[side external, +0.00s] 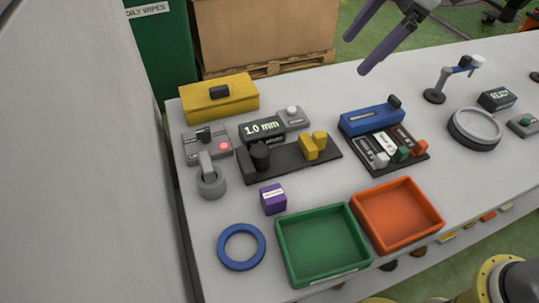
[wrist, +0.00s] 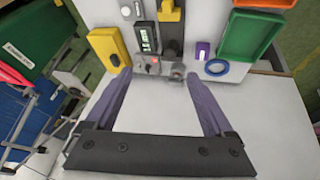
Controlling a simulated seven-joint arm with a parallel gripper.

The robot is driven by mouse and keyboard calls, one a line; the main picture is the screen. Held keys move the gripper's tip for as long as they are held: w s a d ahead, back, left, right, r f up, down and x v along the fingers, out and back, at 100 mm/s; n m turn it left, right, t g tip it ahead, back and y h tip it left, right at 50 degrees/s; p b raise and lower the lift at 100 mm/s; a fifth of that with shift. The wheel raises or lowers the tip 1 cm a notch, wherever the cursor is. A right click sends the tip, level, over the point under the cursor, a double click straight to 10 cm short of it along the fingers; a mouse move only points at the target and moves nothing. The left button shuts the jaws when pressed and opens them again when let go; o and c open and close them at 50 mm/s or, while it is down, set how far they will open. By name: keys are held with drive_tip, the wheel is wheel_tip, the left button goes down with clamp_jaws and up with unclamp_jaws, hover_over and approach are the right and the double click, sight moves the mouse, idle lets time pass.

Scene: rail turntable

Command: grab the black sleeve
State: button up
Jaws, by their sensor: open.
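A short black cylinder (side external: 260,157), which looks like the black sleeve, stands upright at the left end of a dark base plate (side external: 290,164). Yellow blocks (side external: 313,146) stand at the plate's other end. In the wrist view the dark plate (wrist: 171,32) lies beyond the fingers, and I cannot clearly pick out the cylinder against it. My gripper (side external: 356,55) is open and empty, with purple fingers, high at the top of the side view, well apart from the cylinder. The wrist view shows the fingers (wrist: 157,78) spread wide with nothing between them.
A display box reading 1.0 mm (side external: 262,129) stands close behind the cylinder. A grey fixture (side external: 210,178) is to its left, a purple box (side external: 273,199) in front. Green (side external: 281,257) and orange trays (side external: 359,225), a blue ring (side external: 222,257) and a yellow box (side external: 240,102) surround this area.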

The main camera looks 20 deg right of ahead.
drive_tip(key=n+g, duration=0.2)
approach(262, 149)
drive_tip(key=shift+g, duration=0.5)
drive_tip(key=x, duration=0.5)
drive_tip(key=shift+s+a+f, duration=0.1)
drive_tip(key=shift+a+f, duration=0.1)
drive_tip(key=shift+f, duration=0.05)
drive_tip(key=shift+w+x, duration=0.2)
drive_tip(key=shift+x, duration=1.25)
drive_tip(key=shift+w+x, duration=0.2)
drive_tip(key=shift+x, duration=1.2)
drive_tip(key=shift+d, duration=0.1)
clamp_jaws()
